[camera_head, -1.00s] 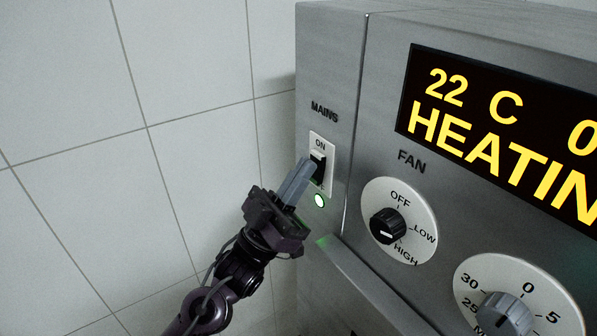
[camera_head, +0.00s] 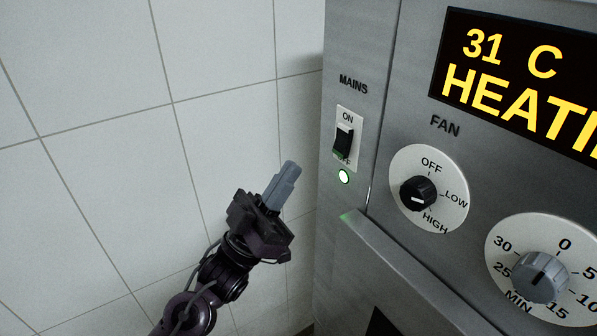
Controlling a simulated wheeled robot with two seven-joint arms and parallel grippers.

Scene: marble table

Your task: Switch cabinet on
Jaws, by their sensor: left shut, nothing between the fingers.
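The grey metal cabinet (camera_head: 352,245) fills the right side of the view. Its black MAINS rocker switch (camera_head: 343,141) sits on a white plate with ON above and OFF below. The round lamp (camera_head: 344,177) under the switch glows greenish white. The dark display (camera_head: 530,75) is lit and reads 31 C and part of HEATING in yellow, cut off at the right edge. My left gripper (camera_head: 287,175) is shut and empty, left of the switch and apart from it, pointing up and right. My right gripper is not in view.
The FAN knob (camera_head: 418,194) points toward HIGH. The MIN timer knob (camera_head: 540,276) is at lower right. A ledge (camera_head: 385,255) juts from the cabinet below the switch. A white tiled wall (camera_head: 90,180) stands on the left, with free room before it.

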